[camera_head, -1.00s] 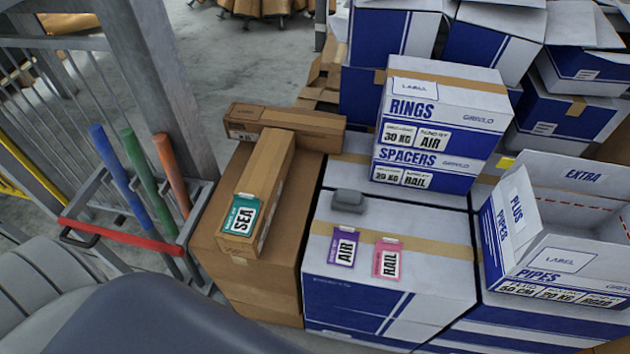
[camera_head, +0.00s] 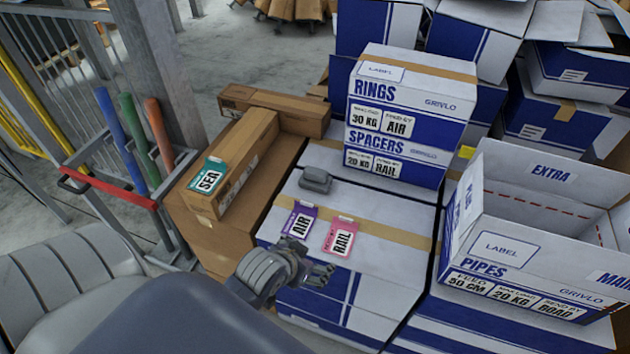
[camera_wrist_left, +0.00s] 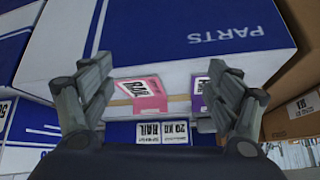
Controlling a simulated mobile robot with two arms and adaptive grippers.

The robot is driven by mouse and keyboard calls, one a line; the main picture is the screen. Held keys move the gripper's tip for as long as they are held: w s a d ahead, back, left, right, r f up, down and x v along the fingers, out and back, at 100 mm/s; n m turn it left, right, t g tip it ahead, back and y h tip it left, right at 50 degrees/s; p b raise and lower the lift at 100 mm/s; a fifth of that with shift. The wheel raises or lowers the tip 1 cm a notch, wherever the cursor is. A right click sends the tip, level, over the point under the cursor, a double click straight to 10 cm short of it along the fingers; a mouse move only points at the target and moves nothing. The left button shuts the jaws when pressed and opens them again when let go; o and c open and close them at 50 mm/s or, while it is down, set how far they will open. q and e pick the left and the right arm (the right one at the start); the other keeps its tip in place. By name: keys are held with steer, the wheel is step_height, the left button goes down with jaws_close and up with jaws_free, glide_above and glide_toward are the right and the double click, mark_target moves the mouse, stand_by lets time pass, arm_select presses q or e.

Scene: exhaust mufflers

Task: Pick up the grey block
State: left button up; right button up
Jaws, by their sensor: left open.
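The grey block (camera_head: 315,180) is a small rounded block lying on top of a white-and-blue box (camera_head: 377,209), behind the purple AIR tag and in front of the SPACERS box. My left gripper (camera_head: 320,275) is near that box's front edge, apart from the block and nearer to me. In the left wrist view its two fingers (camera_wrist_left: 162,100) are spread with nothing held between them. A small grey patch beside the right finger there may be the block, but I cannot tell. My right gripper is not in view.
On the same box lie a purple AIR tag (camera_head: 299,220) and a pink RAIL tag (camera_head: 342,237). The RINGS box (camera_head: 412,98) is stacked behind. An open PIPES box (camera_head: 510,259) stands right. A brown box with a SEA tag (camera_head: 208,178) stands left.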

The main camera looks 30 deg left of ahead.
mark_target(315, 172)
arm_select(q)
steer(key=w+a+t, duration=0.1)
steer(key=w, duration=0.1)
steer(key=w+a+r+n+t+y, duration=0.1)
steer(key=w+a, duration=0.1)
steer(key=w, duration=0.1)
steer(key=w+a+r+t, duration=0.1)
steer(key=w+a, duration=0.1)
steer(key=w, duration=0.1)
steer(key=shift+w+a+r+n+t, duration=0.1)
steer(key=shift+a+r+n+t, duration=0.15)
steer(key=shift+n+t, duration=0.05)
steer(key=w+a+t, duration=0.1)
steer(key=w+a+r+n+t+y, duration=0.1)
steer(key=w+a, duration=0.1)
steer(key=w+a+r+t, duration=0.1)
steer(key=a, duration=0.1)
steer(key=shift+w+a+r+y, duration=0.15)
steer(key=shift+w+a+y, duration=0.05)
steer(key=shift+w+y, duration=0.2)
steer(key=shift+n, duration=0.3)
steer(key=x, duration=0.5)
steer(key=shift+w+a+r, duration=0.25)
steer(key=shift+x, duration=2.8)
steer(key=shift+d, duration=0.15)
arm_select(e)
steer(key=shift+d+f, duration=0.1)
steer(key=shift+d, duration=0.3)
